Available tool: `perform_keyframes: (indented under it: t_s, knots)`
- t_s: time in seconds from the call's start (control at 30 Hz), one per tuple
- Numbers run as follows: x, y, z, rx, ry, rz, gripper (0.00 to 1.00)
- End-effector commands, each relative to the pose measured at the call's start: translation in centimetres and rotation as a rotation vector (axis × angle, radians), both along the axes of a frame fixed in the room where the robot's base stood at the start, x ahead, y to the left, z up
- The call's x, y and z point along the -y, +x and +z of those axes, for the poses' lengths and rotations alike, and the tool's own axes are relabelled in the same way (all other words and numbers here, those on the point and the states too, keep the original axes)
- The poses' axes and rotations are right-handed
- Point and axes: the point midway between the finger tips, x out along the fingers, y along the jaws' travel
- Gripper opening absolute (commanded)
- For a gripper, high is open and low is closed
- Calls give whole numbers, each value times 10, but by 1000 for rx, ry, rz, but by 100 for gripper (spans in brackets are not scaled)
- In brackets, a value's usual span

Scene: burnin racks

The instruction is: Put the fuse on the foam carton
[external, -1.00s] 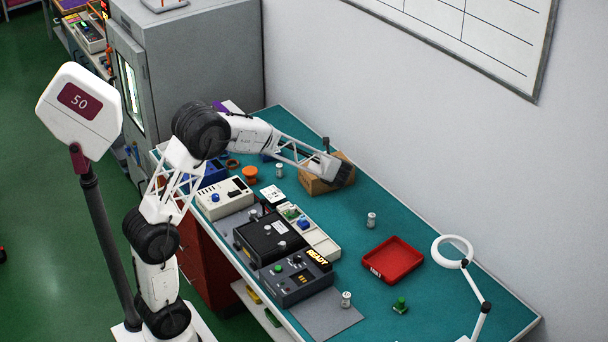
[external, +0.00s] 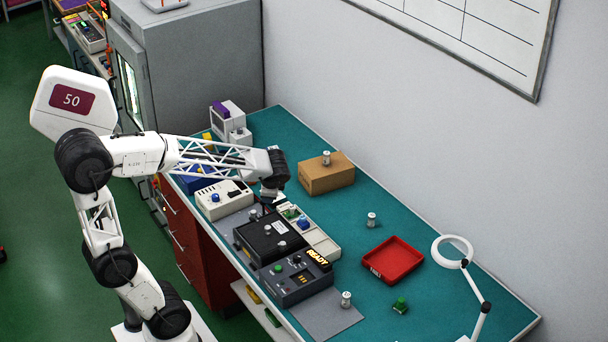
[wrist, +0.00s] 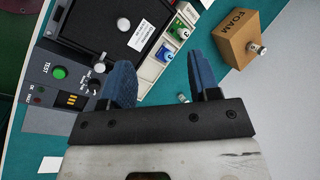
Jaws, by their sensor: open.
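The foam carton (external: 318,182) is a brown box at the back of the bench. It also shows in the wrist view (wrist: 232,47), with FOAM printed on it. A white cylindrical fuse (external: 326,158) stands upright on its top; it also shows in the wrist view (wrist: 256,48). My gripper (external: 268,203) is left of the carton, apart from it, above the black tester and small bins. In the wrist view my gripper (wrist: 163,80) has its blue fingers spread apart, with nothing held between them.
Similar white cylinders stand on the bench near the red tray (external: 393,260) and on the grey mat (external: 325,318). The black tester (external: 270,240) and control box with a READY sign (external: 297,278) lie along the front. A ring lamp (external: 453,250) stands at right. Bench around the carton is clear.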

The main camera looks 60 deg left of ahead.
Motion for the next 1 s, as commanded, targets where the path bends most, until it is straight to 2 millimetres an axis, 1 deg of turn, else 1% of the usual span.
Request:
perform_keyframes:
  t_s: [0.03,0.3,0.5,0.6,0.7,0.8,1.0]
  knots:
    - [6,-15,2,22,-35,34,56]
    - [41,-91,1,125,-253,246,56]
    - [66,-142,-4,182,-413,397,56]
    - [77,-161,-7,200,-479,458,56]
    - [84,-175,-10,213,-528,504,56]
    - [89,-183,-11,219,-559,534,56]
    - [91,-187,-13,221,-574,549,56]
